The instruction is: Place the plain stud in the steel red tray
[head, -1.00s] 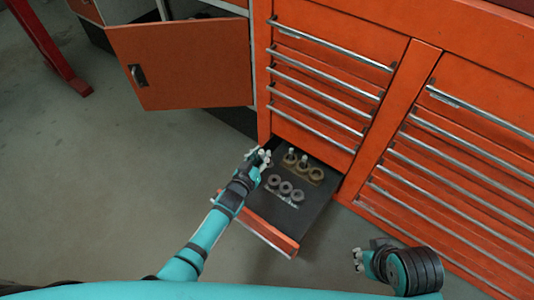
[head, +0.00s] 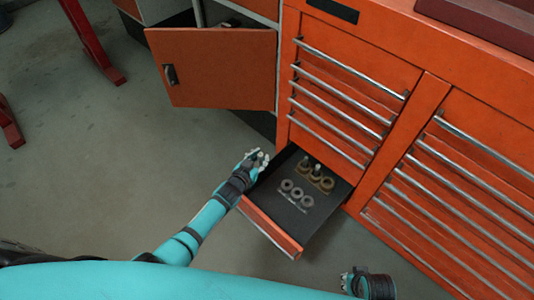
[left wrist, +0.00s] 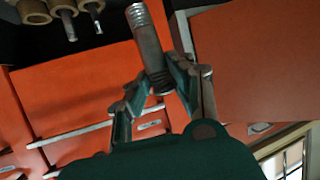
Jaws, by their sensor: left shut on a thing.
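My left gripper (head: 257,158) is over the back left edge of the open drawer. In the left wrist view the left gripper (left wrist: 160,92) is shut on a grey metal stud (left wrist: 148,45), a cylinder with thread at its ends and a smooth middle. In the head view the held stud is too small to make out. A dark red, flat-sided thing (head: 480,22) on the cabinet top is cut off at the top right; I cannot tell whether it is the red tray. My right gripper (head: 346,281) is at the lower edge, too small to read.
The open drawer (head: 325,222) holds grey rings (head: 296,194) and brown holders (head: 315,176), some with upright studs. The orange cabinet (head: 430,90) stands behind it. An open cabinet door (head: 215,75) is at the left.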

